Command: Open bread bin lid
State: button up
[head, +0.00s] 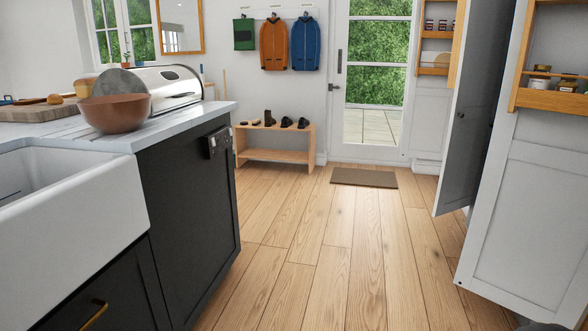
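The bread bin (176,86) is a shiny silver, round-fronted box on the countertop at the left, in the head view. Its lid (180,74) shows a dark oval handle or window near the top, and the lid looks closed. A brown bowl (114,113) stands in front of it and hides part of its left side. My gripper is not clearly in view; only a dark rounded part shows at the bottom right edge, and I cannot tell what it is.
The white sink (75,205) and dark cabinet (190,215) fill the left. A cutting board (38,111) lies behind the sink. Open doors with racks (548,98) stand at the right. The wooden floor (330,240) between is clear, up to a doormat (364,178) and shoe bench (276,130).

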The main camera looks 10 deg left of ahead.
aim_at(169, 86)
jog(key=u, duration=0.55)
jog(key=i, duration=1.8)
jog(key=u, duration=0.55)
